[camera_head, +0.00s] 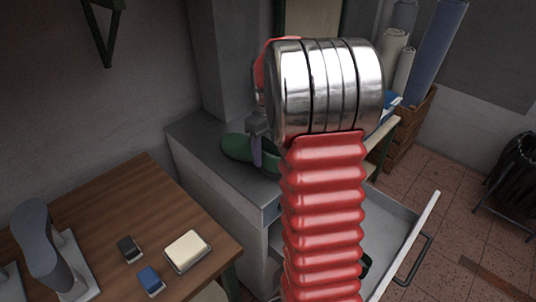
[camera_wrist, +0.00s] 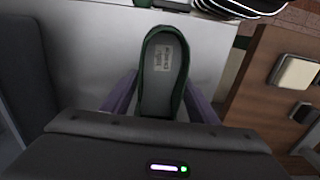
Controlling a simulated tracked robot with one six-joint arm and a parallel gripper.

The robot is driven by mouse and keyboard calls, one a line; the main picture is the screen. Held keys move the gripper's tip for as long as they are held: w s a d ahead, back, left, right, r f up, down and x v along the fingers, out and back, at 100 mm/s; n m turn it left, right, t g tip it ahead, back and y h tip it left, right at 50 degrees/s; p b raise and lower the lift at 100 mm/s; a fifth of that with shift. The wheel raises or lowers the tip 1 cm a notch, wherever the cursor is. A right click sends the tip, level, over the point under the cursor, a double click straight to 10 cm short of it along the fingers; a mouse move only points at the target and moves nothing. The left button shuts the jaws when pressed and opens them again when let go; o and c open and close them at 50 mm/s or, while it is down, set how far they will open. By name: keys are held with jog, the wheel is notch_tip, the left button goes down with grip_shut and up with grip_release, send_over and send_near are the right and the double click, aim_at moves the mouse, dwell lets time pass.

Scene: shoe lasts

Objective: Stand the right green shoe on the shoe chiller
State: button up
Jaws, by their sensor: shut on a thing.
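The green shoe (camera_head: 237,147) is over the grey top of a cabinet, which looks like the shoe chiller (camera_head: 196,139). My gripper (camera_head: 257,158) is shut on the shoe, with one purple finger showing against its side. I cannot tell whether the sole touches this top. My arm hides part of the shoe and cabinet in the head view.
A wooden table (camera_head: 105,215) in front left holds a grey shoe last (camera_head: 40,245), a cream block (camera_head: 187,250) and small brushes or pads. An open drawer (camera_head: 395,225) juts out at right. Rolls (camera_head: 440,45) stand behind. Bare grey top remains left of the shoe.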

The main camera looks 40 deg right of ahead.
jog(key=shift+f, duration=0.6)
jog(key=o, duration=1.3)
jog(key=shift+o, duration=0.2)
notch_tip(320, 180, up, 12)
